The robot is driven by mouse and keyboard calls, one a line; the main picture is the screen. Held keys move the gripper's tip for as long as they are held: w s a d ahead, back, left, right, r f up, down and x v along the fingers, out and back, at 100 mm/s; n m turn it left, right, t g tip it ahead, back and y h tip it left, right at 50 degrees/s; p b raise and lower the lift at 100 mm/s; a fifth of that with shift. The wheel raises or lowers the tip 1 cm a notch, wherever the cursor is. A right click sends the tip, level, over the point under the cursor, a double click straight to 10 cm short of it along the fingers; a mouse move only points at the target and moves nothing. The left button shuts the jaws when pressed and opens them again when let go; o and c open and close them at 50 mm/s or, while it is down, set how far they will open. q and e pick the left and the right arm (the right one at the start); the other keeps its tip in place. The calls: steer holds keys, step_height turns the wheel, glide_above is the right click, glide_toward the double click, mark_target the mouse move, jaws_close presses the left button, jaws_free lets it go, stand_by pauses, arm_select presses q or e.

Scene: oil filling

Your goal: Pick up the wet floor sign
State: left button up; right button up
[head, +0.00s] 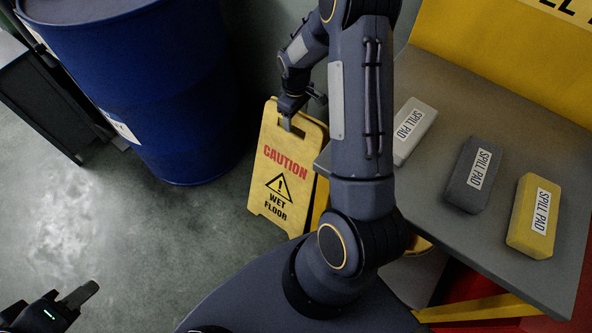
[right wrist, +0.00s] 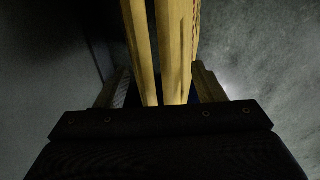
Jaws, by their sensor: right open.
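The yellow wet floor sign (head: 270,175) stands on the floor between the blue drum and the table, its two panels leaning together. My right gripper (head: 294,112) is at the top edge of the sign. In the right wrist view the sign's panels (right wrist: 160,50) run between the two open fingers of the right gripper (right wrist: 160,90), with gaps visible on both sides. My left gripper (head: 78,300) is at the lower left, far from the sign; its finger opening is not clear.
A large blue drum (head: 150,80) stands left of the sign. A grey table (head: 440,225) is close on the right, with a white pad (head: 407,135), a dark grey pad (head: 470,172) and a yellow pad (head: 530,215) on it.

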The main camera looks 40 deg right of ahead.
steer(key=shift+f, duration=0.8)
steer(key=shift+c, duration=0.3)
jaws_close()
steer(key=shift+r, duration=0.1)
